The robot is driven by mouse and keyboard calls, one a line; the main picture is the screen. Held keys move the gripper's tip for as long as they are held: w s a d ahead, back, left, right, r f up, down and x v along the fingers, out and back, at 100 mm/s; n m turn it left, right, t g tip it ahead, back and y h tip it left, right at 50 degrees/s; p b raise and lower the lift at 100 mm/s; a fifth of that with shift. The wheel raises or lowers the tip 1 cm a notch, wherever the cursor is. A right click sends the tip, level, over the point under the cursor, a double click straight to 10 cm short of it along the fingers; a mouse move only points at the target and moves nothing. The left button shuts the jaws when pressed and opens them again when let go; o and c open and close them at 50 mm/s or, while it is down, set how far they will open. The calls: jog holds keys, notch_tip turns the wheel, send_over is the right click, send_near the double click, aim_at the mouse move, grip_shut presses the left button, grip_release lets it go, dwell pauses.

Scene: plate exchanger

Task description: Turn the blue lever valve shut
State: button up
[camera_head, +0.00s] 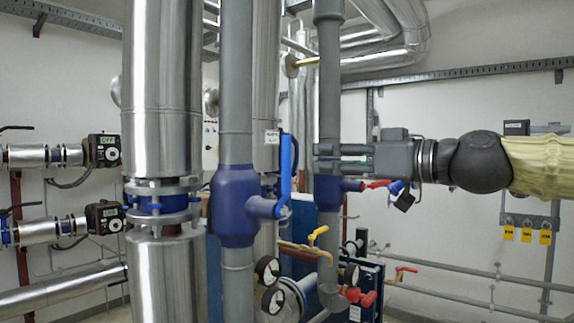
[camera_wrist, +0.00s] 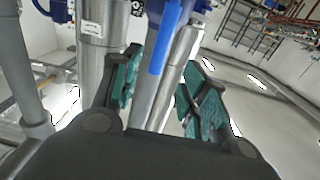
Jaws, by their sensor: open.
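The blue lever (camera_head: 286,165) stands upright, nearly parallel to its grey vertical pipe. It joins the blue valve body (camera_head: 235,205) by a short blue stem at its lower end. My gripper (camera_head: 317,159) is open and empty, just right of the lever in the head view, fingers pointing left at it. In the wrist view, the lever (camera_wrist: 165,40) hangs between the two teal-padded fingers of my gripper (camera_wrist: 160,66), a little beyond the tips. No contact shows. The valve body is mostly cut off at the top there.
A second grey pipe (camera_head: 328,100) with a red-handled valve (camera_head: 378,184) stands close behind my gripper. A thick silver pipe (camera_head: 161,90) is left of the valve.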

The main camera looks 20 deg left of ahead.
aim_at(290, 157)
jog(key=p+x, duration=0.3)
jog(key=x, duration=0.7)
jog(key=shift+w+a, duration=0.15)
jog(key=shift+a, duration=0.25)
grip_shut()
